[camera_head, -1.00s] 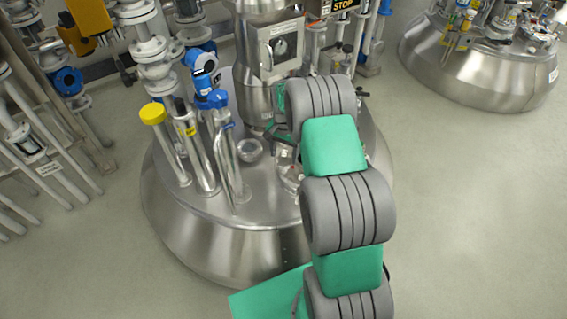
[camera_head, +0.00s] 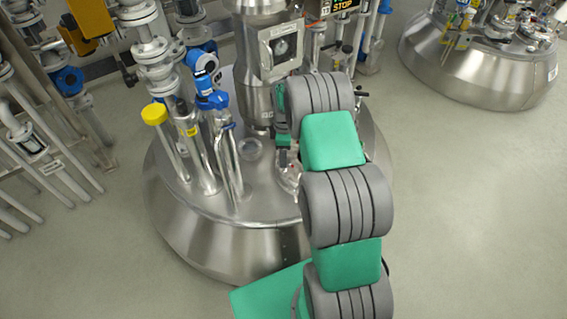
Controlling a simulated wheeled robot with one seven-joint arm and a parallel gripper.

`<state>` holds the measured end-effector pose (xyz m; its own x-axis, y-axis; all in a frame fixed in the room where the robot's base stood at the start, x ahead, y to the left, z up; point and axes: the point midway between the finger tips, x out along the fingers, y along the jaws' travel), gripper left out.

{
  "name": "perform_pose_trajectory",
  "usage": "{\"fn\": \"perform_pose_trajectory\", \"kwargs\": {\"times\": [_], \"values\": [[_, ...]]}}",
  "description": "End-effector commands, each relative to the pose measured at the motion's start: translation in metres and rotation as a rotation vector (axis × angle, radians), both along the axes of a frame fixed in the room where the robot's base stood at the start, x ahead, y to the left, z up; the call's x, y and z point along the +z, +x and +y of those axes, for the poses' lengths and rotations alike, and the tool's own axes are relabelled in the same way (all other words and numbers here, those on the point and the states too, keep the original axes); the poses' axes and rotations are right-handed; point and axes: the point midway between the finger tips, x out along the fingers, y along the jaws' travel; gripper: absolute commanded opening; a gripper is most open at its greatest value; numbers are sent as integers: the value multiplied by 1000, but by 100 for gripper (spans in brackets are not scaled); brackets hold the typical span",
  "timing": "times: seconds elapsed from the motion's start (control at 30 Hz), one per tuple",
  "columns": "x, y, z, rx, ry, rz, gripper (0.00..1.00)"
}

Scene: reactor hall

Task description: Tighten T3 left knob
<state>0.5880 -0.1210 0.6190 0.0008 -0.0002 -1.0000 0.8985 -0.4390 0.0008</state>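The steel reactor vessel (camera_head: 215,240) stands in the middle of the head view, with a domed lid full of fittings. My green and grey arm reaches over its right side and covers part of the lid. My gripper (camera_head: 283,158) is small and mostly hidden beside the arm's far end, low over the lid near a clear glass fitting (camera_head: 288,182). I cannot tell whether its fingers are open or shut, or whether it touches anything. I cannot make out the T3 left knob; it may be hidden behind my arm.
Upright pipes with a blue valve (camera_head: 213,99) and a yellow cap (camera_head: 154,114) stand on the lid's left. A steel column with a gauge box (camera_head: 281,47) rises behind. A second vessel (camera_head: 470,75) is at the upper right. The floor (camera_head: 470,220) on the right is clear.

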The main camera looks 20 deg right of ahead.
Motion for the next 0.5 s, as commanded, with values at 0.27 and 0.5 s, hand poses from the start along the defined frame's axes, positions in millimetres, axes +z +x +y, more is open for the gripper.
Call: {"fn": "perform_pose_trajectory", "kwargs": {"times": [0.27, 0.5], "values": [[-2, 0, 0, 522, 0, 1, 64], [-50, 0, 0, 650, 0, 1, 64]]}}
